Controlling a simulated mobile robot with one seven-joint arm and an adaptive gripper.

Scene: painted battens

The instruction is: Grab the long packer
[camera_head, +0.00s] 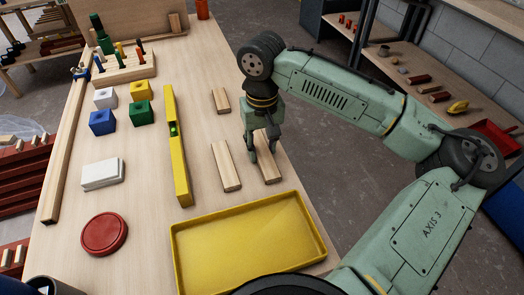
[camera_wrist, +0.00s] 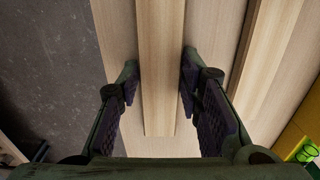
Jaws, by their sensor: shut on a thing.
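A plain wooden batten, the long packer (camera_head: 269,168), lies along the table's right side, under my gripper (camera_head: 262,157) in the head view. In the wrist view the packer (camera_wrist: 160,65) runs between the two dark finger pads of my gripper (camera_wrist: 160,82), which is shut on its sides. Part of the packer is hidden by the fingers in the head view. I cannot tell whether it is clear of the table top. A similar wooden batten (camera_head: 226,167) lies just left of it, and shows at right in the wrist view (camera_wrist: 268,55). A shorter wooden piece (camera_head: 221,100) lies farther back.
A yellow tray (camera_head: 178,262) stands in front of the packer. A yellow spirit level (camera_head: 182,165) lies left of the battens. Coloured blocks (camera_head: 102,122), a white box (camera_head: 102,174) and a red round lid (camera_head: 104,234) are farther left. The table's right edge is close to my gripper.

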